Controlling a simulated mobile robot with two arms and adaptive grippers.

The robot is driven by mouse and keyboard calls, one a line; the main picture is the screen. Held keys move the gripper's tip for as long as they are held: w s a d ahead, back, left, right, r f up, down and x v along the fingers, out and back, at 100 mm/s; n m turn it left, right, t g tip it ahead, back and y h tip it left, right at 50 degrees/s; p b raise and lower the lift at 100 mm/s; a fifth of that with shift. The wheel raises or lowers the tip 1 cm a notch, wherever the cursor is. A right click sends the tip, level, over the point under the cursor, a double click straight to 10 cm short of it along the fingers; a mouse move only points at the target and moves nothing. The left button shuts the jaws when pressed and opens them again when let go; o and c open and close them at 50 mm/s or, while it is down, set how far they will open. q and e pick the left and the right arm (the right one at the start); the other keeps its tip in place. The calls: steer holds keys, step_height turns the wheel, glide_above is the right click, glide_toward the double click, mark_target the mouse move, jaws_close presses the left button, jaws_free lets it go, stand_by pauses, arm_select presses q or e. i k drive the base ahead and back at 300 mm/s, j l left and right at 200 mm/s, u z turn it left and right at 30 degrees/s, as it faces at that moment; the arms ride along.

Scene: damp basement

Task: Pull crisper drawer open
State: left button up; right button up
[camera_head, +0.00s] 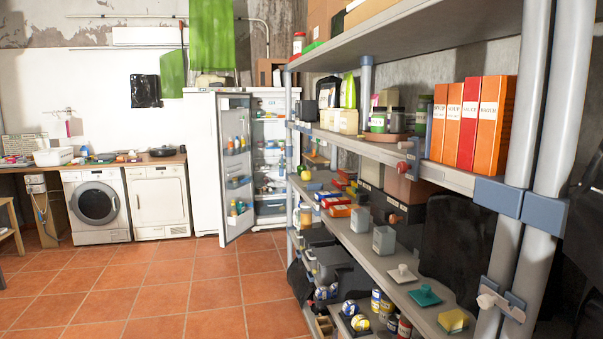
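A white fridge (202,150) stands against the far wall, left of the shelving. Its door (233,170) is swung open toward me, with bottles and jars in its racks. Several shelves with food show inside the fridge (270,150). The crisper drawer is too small to make out for certain; the low part of the fridge inside (270,207) looks pale and filled with items. Neither of my grippers shows in the head view.
A long metal shelving unit (460,178) loaded with boxes, jars and tools fills the right side. A washing machine (96,205) and a white dryer (158,202) stand under a counter at the left. The tiled floor (150,295) is clear up to the fridge.

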mark_target(266, 198)
steer(key=i+j+u, duration=0.2)
steer(key=i, duration=0.35)
steer(key=i+j+u, duration=0.25)
steer(key=i, duration=0.35)
steer(key=i+j+u, duration=0.2)
steer(key=i, duration=0.35)
steer(key=i+j+z, duration=0.2)
steer(key=i, duration=2.05)
steer(key=i+l, duration=0.15)
steer(key=i, duration=1)
steer(key=i+l, duration=0.1)
steer(key=i, duration=1)
steer(key=i+z, duration=0.3)
steer(key=i, duration=0.25)
steer(key=i+z, duration=0.35)
steer(key=i, duration=0.15)
steer(key=i+j+z, duration=0.3)
steer(key=i, duration=0.25)
steer(key=i+l, duration=0.2)
steer(key=i, duration=0.3)
steer(key=i+l+u, duration=0.1)
steer(key=i, duration=0.35)
steer(key=l, duration=0.1)
